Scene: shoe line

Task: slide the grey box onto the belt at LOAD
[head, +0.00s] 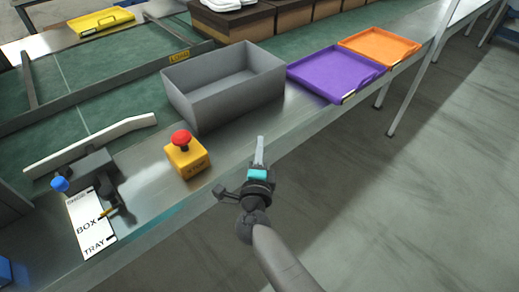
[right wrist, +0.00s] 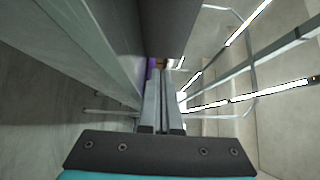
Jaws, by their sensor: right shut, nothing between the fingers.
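The grey box (head: 190,106) is open-topped and appears empty. It stands upright on the metal ledge in front of the green belt (head: 105,75), beside the yellow LOAD label (head: 180,57) on the rail. My right gripper (head: 260,148) is shut and empty, at the near side of the box, around the ledge's front edge. I cannot tell whether it touches the box. In the right wrist view its closed fingers (right wrist: 163,105) point ahead, with a dark grey surface just above them, perhaps the box. My left gripper is not in view.
A red stop button on a yellow housing (head: 187,160) stands left of the box. A purple tray (head: 335,73) and an orange tray (head: 380,47) lie to its right. A pale guide bar (head: 90,145) and a blue-knobbed lever (head: 60,184) with a BOX/TRAY plate are at left.

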